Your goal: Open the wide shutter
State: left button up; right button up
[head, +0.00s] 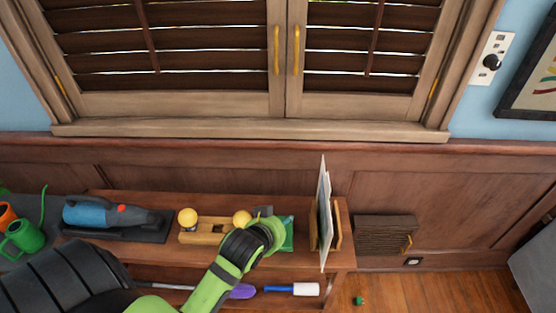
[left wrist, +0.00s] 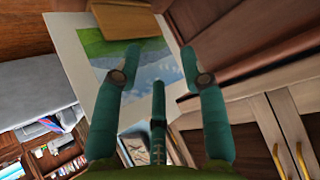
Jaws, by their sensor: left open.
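The wide shutter (head: 175,104) is the left panel of the wooden window shutters in the head view, with dark slats and an upright yellow handle (head: 277,50) at its right edge. It is shut, its edge close beside the narrower right shutter (head: 362,107), which is also shut and has its own yellow handle (head: 296,50). My left gripper (head: 279,233) is low over the bench, well below the handles and touching neither. In the left wrist view its teal fingers (left wrist: 161,58) are spread with nothing between them. Two yellow handles (left wrist: 279,160) show there at lower right. My right gripper is out of view.
A window sill (head: 250,129) juts out below the shutters. The space before the shutters is clear.

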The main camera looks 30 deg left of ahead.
pick_arm(q)
jog(key=w+a+r+n+t+y, duration=0.15)
jog(key=w+a+r+t, duration=0.25)
jog(key=w+r, duration=0.4)
jog(key=w+a+r+n+t+y, duration=0.1)
jog(key=w+a+r+t+y, duration=0.25)
jog(key=r, duration=0.65)
jog(key=n+t+y, duration=0.1)
jog(key=n+t, duration=0.1)
jog(key=t, duration=0.2)
send_near(277, 55)
jog(key=w+r, duration=0.1)
jog(key=w, duration=0.2)
jog(key=p+x, duration=0.1)
jog(key=x, duration=0.2)
jog(key=a+p+x, duration=0.1)
jog(key=x, duration=0.2)
jog(key=shift+s+r+p, duration=0.15)
jog(key=shift+s+p, duration=0.05)
jog(key=shift+p, duration=0.1)
jog(key=shift+w+a+r, duration=0.15)
jog(key=shift+w, duration=0.45)
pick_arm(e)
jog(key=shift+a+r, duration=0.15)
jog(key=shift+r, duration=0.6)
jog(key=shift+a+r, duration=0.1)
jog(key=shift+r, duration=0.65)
pick_arm(q)
grip_shut()
